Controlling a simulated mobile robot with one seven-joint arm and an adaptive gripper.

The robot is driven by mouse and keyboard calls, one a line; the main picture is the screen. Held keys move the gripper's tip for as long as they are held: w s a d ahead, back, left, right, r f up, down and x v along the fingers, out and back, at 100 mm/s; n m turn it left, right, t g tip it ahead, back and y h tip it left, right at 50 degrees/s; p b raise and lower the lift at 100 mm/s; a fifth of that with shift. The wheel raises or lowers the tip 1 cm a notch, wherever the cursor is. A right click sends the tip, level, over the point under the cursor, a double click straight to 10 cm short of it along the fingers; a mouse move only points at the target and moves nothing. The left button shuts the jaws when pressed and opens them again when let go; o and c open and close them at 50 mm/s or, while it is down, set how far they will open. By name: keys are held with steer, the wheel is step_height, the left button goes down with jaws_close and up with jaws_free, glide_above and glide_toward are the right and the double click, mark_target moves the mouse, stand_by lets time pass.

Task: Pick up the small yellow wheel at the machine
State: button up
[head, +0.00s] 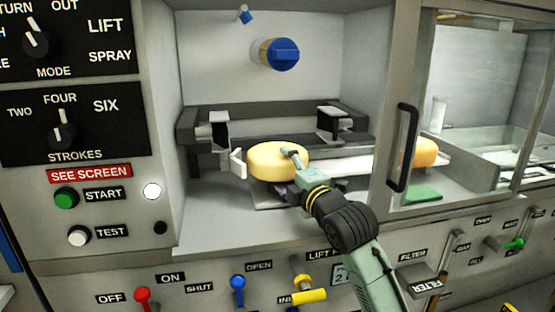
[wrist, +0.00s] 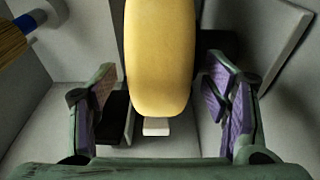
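The small yellow wheel (head: 268,160) lies flat in the machine's open bay, on a low support in front of the dark clamp frame. My gripper (head: 290,168) is at its front right edge in the head view and hides part of it. In the wrist view the yellow wheel (wrist: 160,55) is between and beyond the two fingers. My gripper (wrist: 160,88) is open there, with a gap on each side of the wheel. No contact shows.
Levers line the front panel below.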

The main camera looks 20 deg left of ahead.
jaws_close()
stand_by(0.8)
steer(key=shift+r, duration=0.15)
